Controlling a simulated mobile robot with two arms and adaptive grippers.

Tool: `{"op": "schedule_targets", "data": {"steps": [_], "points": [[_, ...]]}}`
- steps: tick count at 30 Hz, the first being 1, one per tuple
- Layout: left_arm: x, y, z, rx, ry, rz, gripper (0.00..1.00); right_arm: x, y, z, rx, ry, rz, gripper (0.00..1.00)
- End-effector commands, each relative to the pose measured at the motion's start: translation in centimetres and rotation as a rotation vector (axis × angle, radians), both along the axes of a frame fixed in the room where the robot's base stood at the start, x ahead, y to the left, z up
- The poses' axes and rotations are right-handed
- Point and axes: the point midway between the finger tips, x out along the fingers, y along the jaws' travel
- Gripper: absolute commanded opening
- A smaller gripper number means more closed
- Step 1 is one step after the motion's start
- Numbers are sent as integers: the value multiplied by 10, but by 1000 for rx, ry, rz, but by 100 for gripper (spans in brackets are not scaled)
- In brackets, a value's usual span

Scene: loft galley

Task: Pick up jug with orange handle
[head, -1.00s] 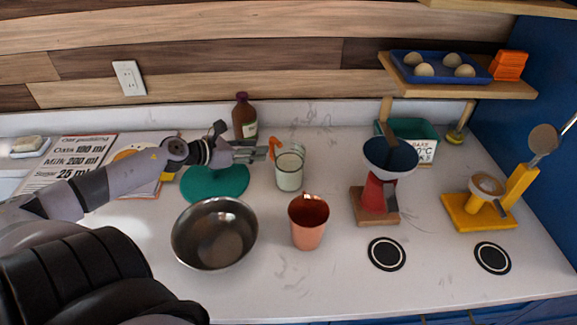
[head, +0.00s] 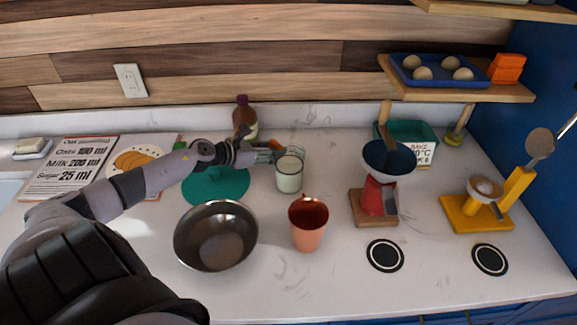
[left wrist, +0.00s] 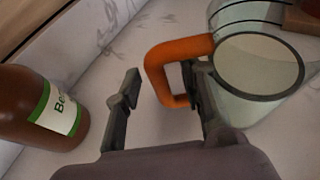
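The clear glass jug (head: 289,176) with an orange handle stands upright on the counter, pale inside. It also shows at the upper right of the left wrist view (left wrist: 258,68), with its orange handle (left wrist: 160,62) toward my fingers. My left gripper (head: 274,153) is at the handle side of the jug and hides most of the handle in the head view. In the left wrist view my left gripper (left wrist: 160,85) is open. The handle's loop lies between its fingers, and the right finger overlaps the loop's opening beside the jug body. My right gripper is not in view.
A brown bottle (head: 245,117) stands close behind my left gripper. A green mat (head: 213,187) lies under my forearm. A steel bowl (head: 216,236) and copper cup (head: 308,222) stand in front, a red grinder (head: 372,195) to the right.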

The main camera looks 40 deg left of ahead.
Motion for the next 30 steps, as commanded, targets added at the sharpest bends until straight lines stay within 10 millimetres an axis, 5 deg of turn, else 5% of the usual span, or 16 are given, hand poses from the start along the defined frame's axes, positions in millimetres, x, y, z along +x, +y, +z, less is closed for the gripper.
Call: {"op": "schedule_targets", "data": {"steps": [8,25,30], "points": [[2,0,-1,0,0,0,37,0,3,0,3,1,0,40],[1,0,-1,0,0,0,0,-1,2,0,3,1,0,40],[1,0,-1,1,0,0,0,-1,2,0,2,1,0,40]]}}
